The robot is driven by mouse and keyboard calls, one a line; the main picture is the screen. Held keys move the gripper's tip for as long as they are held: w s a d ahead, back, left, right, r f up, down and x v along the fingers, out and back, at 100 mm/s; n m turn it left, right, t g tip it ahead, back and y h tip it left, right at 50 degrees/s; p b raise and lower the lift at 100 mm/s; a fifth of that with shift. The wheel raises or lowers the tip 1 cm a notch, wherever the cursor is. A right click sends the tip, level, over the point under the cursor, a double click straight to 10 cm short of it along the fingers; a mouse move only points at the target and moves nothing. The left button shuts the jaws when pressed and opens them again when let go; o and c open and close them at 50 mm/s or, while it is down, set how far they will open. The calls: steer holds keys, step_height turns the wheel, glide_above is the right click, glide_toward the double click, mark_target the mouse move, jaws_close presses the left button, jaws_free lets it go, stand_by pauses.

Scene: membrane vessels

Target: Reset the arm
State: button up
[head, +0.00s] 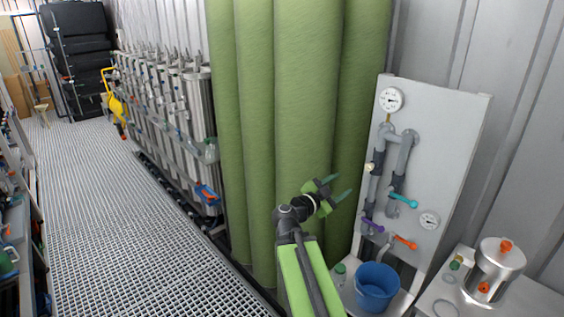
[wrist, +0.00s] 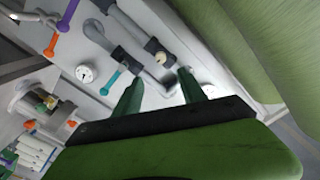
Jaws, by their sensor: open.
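My gripper (head: 339,188) is open and empty at the end of my green and black arm. It is raised in front of the tall green cylinders (head: 305,110), left of the white valve panel (head: 437,140). In the wrist view, its two dark green fingers (wrist: 158,92) stand apart with the panel behind them. I cannot tell the exact gap between the fingers and the panel.
The panel carries gauges (head: 391,99), a teal valve handle (head: 403,200), a purple one (head: 373,225) and an orange one (head: 405,242). A blue bucket (head: 376,287) stands below. A steel canister (head: 494,268) is at right. The grated walkway (head: 120,220) at left is clear.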

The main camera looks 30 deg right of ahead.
steer(key=w+a+f+n+y, duration=0.2)
steer(key=a+f+n+y, duration=0.15)
steer(key=a+f, duration=0.55)
steer(key=w+a+f+n+y, duration=0.1)
steer(key=a+f+n+y, duration=0.1)
steer(key=a+f+y, duration=0.65)
steer(key=s+a+f+n+g+y, duration=0.2)
steer(key=s+a+f+n, duration=0.1)
steer(key=a+n, duration=0.5)
steer(key=s+a+f+n+g+y, duration=0.2)
steer(key=a+n, duration=0.6)
steer(key=a, duration=0.5)
steer(key=shift+s+f+n+y, duration=0.35)
steer(key=shift+s+f+y, duration=0.3)
steer(key=shift+s, duration=0.25)
steer(key=shift+c, duration=0.2)
